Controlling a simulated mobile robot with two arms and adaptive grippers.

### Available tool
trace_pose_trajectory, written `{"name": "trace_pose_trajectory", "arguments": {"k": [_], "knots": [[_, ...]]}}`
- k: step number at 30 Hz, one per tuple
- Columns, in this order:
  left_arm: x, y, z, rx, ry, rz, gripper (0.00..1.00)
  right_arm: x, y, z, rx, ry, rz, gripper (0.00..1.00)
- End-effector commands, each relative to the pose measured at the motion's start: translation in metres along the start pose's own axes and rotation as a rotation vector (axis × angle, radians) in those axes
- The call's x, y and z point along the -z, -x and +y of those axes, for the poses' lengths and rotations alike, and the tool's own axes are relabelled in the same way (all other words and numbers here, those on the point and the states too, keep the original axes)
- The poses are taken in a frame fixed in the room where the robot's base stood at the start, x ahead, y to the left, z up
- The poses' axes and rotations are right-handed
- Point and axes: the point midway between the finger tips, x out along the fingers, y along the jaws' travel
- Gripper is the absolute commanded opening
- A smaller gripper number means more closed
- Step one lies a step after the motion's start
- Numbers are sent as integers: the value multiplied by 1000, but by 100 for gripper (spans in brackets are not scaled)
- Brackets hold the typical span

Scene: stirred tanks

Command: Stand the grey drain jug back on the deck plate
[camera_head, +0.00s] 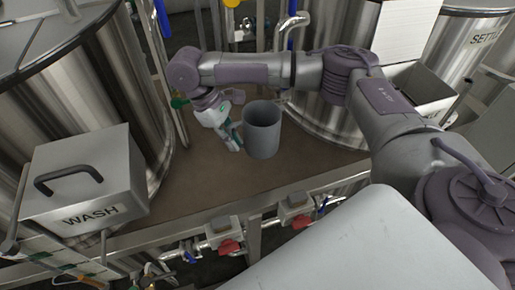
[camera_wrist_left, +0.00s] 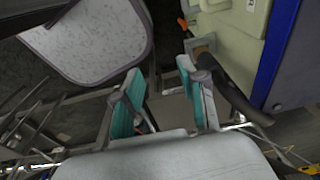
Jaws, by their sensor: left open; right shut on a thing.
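The grey drain jug (camera_head: 262,132) is upright over the brown deck plate (camera_head: 200,178) in the head view. It is a plain cylinder with an open top. My right gripper (camera_head: 234,141) is at its left side, shut on it; the grip itself is mostly hidden. I cannot tell whether the jug's base touches the plate or hangs just above it. My left gripper (camera_wrist_left: 162,72) shows only in the left wrist view, with its teal fingers apart and nothing between them.
A grey WASH box (camera_head: 85,180) with a black handle stands at the left. Steel tanks (camera_head: 335,110) rise behind the jug, and another stands at left. Valves with red handles (camera_head: 230,246) line the plate's front edge. Bare plate lies left of and in front of the jug.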

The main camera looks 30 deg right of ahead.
Motion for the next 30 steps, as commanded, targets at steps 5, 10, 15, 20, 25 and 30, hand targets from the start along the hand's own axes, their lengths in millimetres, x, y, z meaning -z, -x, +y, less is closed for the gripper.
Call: {"name": "trace_pose_trajectory", "arguments": {"k": [5,10,15,20,25,30], "knots": [[-17,0,5,-6,0,-24,41,2,-18,2,7,-16,-5,0],[-22,0,10,-13,-2,-32,41,16,-50,1,6,-17,-5,0],[-20,-17,13,-15,-3,-28,41,23,-64,1,6,-17,0,0],[-16,-27,12,-14,-3,-20,41,26,-72,1,5,-17,-1,0],[-16,-53,12,-14,-3,-13,41,35,-92,1,5,-16,-1,0],[-17,-64,12,-13,-3,-14,41,38,-98,1,5,-17,0,0]]}}
